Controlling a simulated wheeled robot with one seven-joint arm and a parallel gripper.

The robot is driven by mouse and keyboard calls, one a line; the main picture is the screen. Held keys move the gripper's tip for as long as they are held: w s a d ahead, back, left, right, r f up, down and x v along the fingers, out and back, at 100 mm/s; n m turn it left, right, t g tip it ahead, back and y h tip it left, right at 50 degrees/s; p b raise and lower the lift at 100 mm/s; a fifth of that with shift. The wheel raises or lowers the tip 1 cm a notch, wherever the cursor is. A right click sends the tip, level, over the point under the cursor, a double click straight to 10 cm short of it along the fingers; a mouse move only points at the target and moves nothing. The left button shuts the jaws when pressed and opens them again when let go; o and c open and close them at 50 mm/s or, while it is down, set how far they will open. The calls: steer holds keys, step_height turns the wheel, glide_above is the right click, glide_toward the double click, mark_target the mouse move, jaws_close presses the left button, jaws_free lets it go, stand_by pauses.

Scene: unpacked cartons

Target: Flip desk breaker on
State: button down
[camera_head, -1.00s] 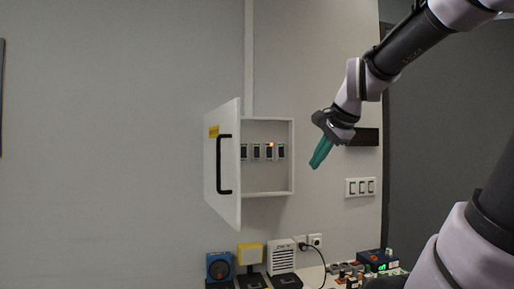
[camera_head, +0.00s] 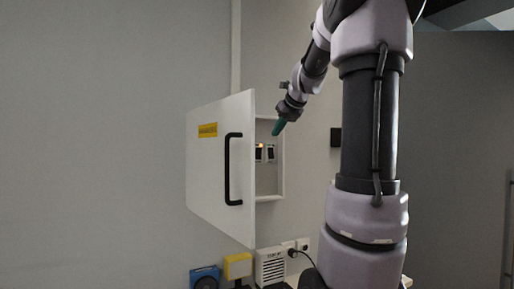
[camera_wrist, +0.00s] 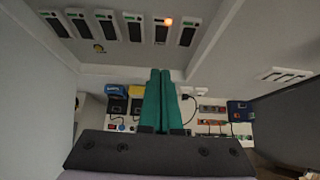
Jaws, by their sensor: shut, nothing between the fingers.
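The white breaker box (camera_head: 268,187) hangs on the wall with its door (camera_head: 212,165) swung open; the door hides part of the inside in the head view. A row of several breakers shows in the wrist view, among them a breaker (camera_wrist: 133,30) near the middle. One breaker (camera_wrist: 162,33) has a lit orange lamp. The labels are too small to read, so I cannot tell which is the desk breaker. My gripper (camera_head: 277,130) is shut and empty in front of the box opening. Its teal fingers (camera_wrist: 160,72) lie together, apart from the breakers in the wrist view.
The door with its black handle (camera_head: 228,168) stands out to the left of my gripper. Below are a blue device (camera_head: 205,278), a yellow device (camera_head: 238,266), a white vented box (camera_head: 270,266) and a wall socket (camera_head: 303,243) with a plugged cable.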

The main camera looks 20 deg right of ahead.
steer(key=shift+f, duration=0.1)
glide_toward(259, 149)
steer(key=w+f, duration=0.2)
steer(key=f, duration=0.1)
steer(key=w+f, duration=0.1)
steer(key=f, duration=0.1)
steer(key=shift+w+a, duration=0.1)
steer(key=shift+w, duration=0.8)
steer(key=shift+w+r, duration=0.25)
steer(key=shift+w, duration=0.25)
steer(key=shift+s, duration=0.15)
